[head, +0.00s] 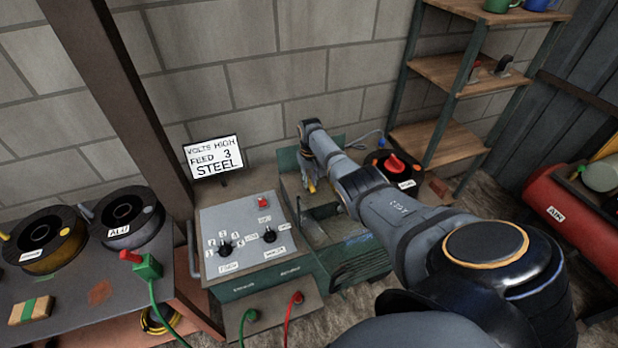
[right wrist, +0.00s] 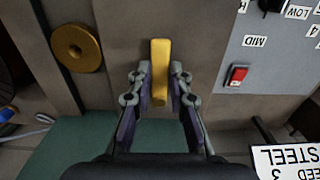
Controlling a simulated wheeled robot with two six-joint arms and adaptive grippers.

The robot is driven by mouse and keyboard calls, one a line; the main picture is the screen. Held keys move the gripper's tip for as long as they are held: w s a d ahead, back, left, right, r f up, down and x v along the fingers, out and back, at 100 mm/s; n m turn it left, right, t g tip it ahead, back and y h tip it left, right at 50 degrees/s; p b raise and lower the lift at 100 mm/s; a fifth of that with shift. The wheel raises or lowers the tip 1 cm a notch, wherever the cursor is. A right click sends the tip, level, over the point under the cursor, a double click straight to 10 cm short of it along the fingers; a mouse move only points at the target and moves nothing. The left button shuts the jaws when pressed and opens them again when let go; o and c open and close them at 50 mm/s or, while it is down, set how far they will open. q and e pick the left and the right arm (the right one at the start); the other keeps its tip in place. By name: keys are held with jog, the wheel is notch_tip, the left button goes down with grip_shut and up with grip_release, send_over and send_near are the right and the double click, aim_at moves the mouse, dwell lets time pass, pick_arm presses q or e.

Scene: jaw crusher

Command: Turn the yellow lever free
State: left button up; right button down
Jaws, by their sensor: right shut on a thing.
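The yellow lever (right wrist: 160,62) stands between the fingers of my right gripper (right wrist: 159,82) in the right wrist view. The gripper is shut on it, with a fingertip on each side. In the head view the right arm reaches to the green-grey machine, and the right gripper (head: 308,168) is small there. A bit of the yellow lever (head: 312,187) shows just below it. The lever's mount is hidden. My left gripper is not in view.
The control panel (head: 247,222) with knobs and a red switch (right wrist: 236,75) is beside the lever. A round brass-coloured disc (right wrist: 77,48) is on the other side. A sign (head: 213,158) reads "VOLTS HIGH, FEED 3, STEEL". Spools (head: 130,218) stand on the left bench.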

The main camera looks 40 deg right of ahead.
aim_at(310, 184)
dwell(0.4)
jog(key=c, duration=1.2)
grip_release()
notch_tip(310, 184, up, 12)
jog(key=shift+r, duration=0.1)
